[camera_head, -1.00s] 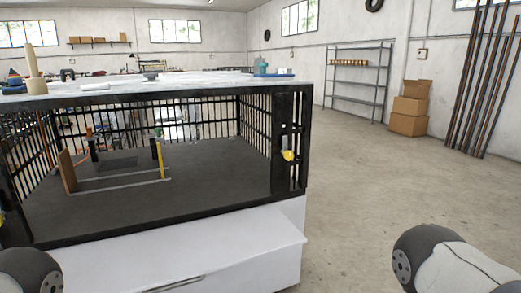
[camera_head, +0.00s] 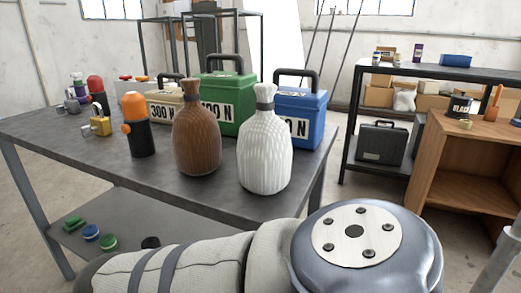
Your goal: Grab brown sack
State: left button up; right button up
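The brown sack (camera_head: 197,138) stands upright on the dark table (camera_head: 70,135), near its front edge. It has a tied neck and a ribbed surface. A white sack (camera_head: 265,145) of similar shape stands just to its right. One of my arms crosses the bottom of the view, below and in front of the table. Neither gripper shows in the view. Nothing touches the brown sack from my side.
A green case (camera_head: 240,92), a blue case (camera_head: 312,105) and a beige case (camera_head: 160,90) stand behind the sacks. A black and orange canister (camera_head: 136,125) and a yellow padlock (camera_head: 98,125) stand to the left. A wooden cabinet (camera_head: 450,165) stands at right.

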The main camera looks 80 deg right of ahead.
aim_at(196, 136)
jog(key=k+j+z, duration=0.1)
jog(key=z, duration=1.65)
